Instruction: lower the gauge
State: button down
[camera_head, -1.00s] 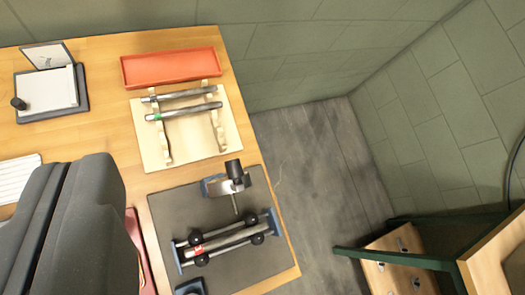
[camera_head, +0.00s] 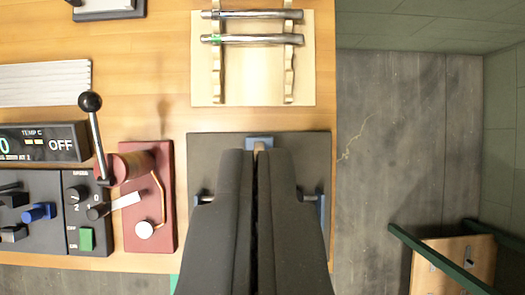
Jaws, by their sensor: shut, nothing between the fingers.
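My gripper (camera_head: 257,155) is shut and empty, its dark fingers filling the lower middle of the view over a dark grey mat (camera_head: 205,150). It hides most of the fixture there. Only a blue block (camera_head: 260,142) shows beyond the fingertips, with a small brown piece by the tips. A blue end piece (camera_head: 321,205) and short bits of metal bar show on either side of the fingers. The gauge itself is hidden behind my gripper, and I cannot tell whether I touch it.
Two metal bars (camera_head: 250,39) lie across wooden rests on a pale board (camera_head: 205,90) beyond the mat. Left stand a lever with a black ball knob (camera_head: 90,101), a maroon base (camera_head: 135,235), a temperature display (camera_head: 40,142) and switches. The table ends at right; a green-framed bench stands beyond.

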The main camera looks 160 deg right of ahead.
notch_tip(320, 180, down, 9)
jog(key=w+p, duration=0.1)
jog(key=p, duration=0.1)
jog(key=shift+w+f, duration=0.15)
jog(key=shift+f, duration=0.05)
dwell(0.6)
dwell(0.5)
